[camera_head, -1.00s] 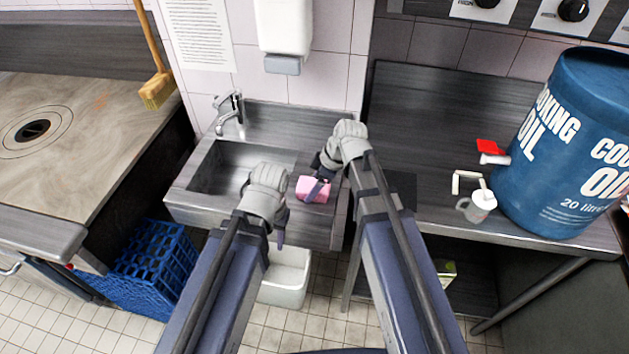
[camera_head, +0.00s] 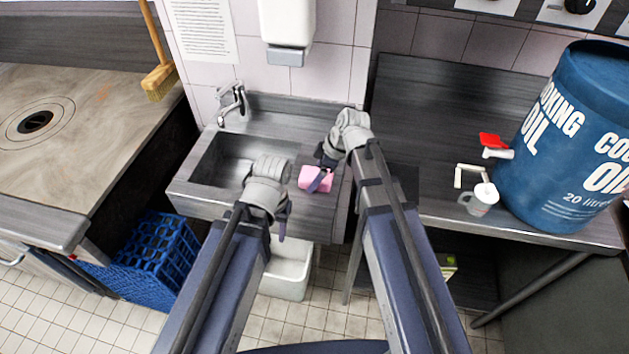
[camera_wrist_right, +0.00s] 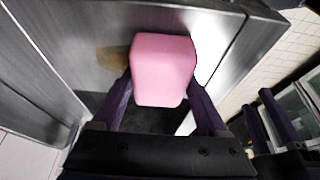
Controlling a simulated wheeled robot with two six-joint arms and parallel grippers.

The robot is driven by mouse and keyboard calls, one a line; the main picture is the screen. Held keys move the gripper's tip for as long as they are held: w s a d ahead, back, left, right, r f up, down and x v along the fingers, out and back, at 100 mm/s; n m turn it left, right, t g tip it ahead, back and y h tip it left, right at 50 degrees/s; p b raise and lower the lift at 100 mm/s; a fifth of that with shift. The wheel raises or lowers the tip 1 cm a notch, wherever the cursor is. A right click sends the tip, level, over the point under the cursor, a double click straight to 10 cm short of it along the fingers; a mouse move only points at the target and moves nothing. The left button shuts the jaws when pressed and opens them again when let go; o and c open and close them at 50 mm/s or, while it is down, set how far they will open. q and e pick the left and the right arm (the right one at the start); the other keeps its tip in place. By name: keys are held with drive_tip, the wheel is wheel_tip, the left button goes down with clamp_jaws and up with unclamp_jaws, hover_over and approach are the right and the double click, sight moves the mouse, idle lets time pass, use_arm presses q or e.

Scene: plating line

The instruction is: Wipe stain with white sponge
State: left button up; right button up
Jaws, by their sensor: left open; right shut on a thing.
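A pink sponge (camera_head: 315,179) is at the right-hand ledge of the metal sink (camera_head: 182,188); no white sponge shows. My right gripper (camera_head: 319,180) is shut on it. In the right wrist view the sponge (camera_wrist_right: 163,70) sits between the two fingers. A brown stain (camera_wrist_right: 112,60) shows on the grey metal surface beside the sponge, partly hidden behind it. I cannot tell whether the sponge touches the surface. My left gripper (camera_head: 283,223) is open and empty, in front of the sink and pointing down.
A tap (camera_head: 233,103) stands at the sink's back. A white bin (camera_head: 287,272) and a blue crate (camera_head: 152,262) are on the floor below.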

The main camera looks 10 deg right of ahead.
drive_tip(key=shift+w+d, duration=0.2)
drive_tip(key=shift+w, duration=0.25)
drive_tip(key=shift+w, duration=0.1)
drive_tip(key=shift+w+d, duration=0.3)
drive_tip(key=shift+w, duration=0.5)
drive_tip(key=shift+w+d, duration=0.25)
drive_tip(key=shift+w, duration=0.55)
drive_tip(key=shift+w, duration=0.1)
drive_tip(key=shift+w+d, duration=0.3)
drive_tip(key=shift+w, duration=0.55)
drive_tip(key=shift+w+d, duration=0.25)
drive_tip(key=shift+w, duration=0.55)
drive_tip(key=shift+r, duration=0.15)
wheel_tip(320, 180, up, 6)
drive_tip(key=p, duration=0.6)
drive_tip(key=shift+s, duration=0.1)
